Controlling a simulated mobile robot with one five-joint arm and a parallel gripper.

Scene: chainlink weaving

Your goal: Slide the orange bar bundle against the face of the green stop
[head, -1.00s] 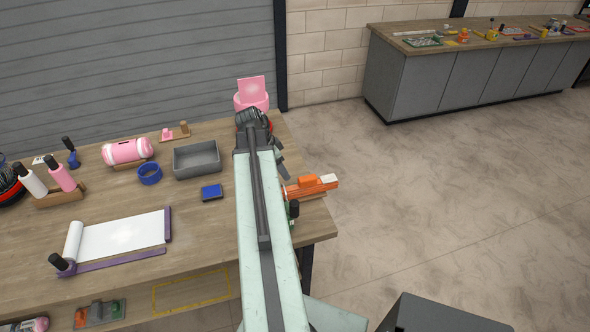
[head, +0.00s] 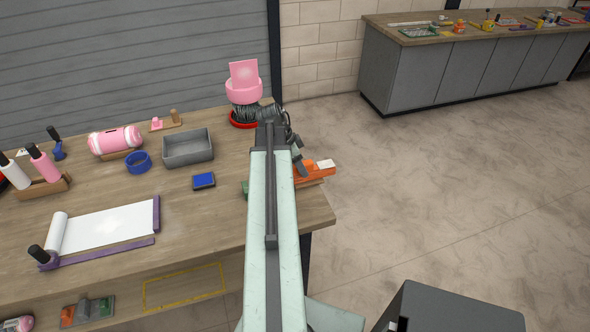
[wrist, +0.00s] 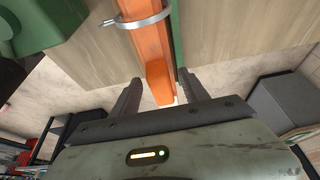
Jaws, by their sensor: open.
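The orange bar bundle (head: 318,168) lies at the table's right edge, partly hidden by my arm. In the wrist view the bundle (wrist: 148,40) has a metal band around it, and its near end reaches between my fingers. My gripper (wrist: 160,82) is open, with one finger on each side of that end; I cannot tell whether either touches. A green block (wrist: 45,22) stands left of the bundle, and a green strip (wrist: 177,35) runs along its right side. I cannot tell which is the stop's face. A green piece (head: 246,188) shows left of my arm in the head view.
A grey tray (head: 188,148), a blue pad (head: 204,181) and a blue ring (head: 138,162) lie left of my arm. A pink container (head: 244,88) stands at the back corner. Open floor lies right of the table.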

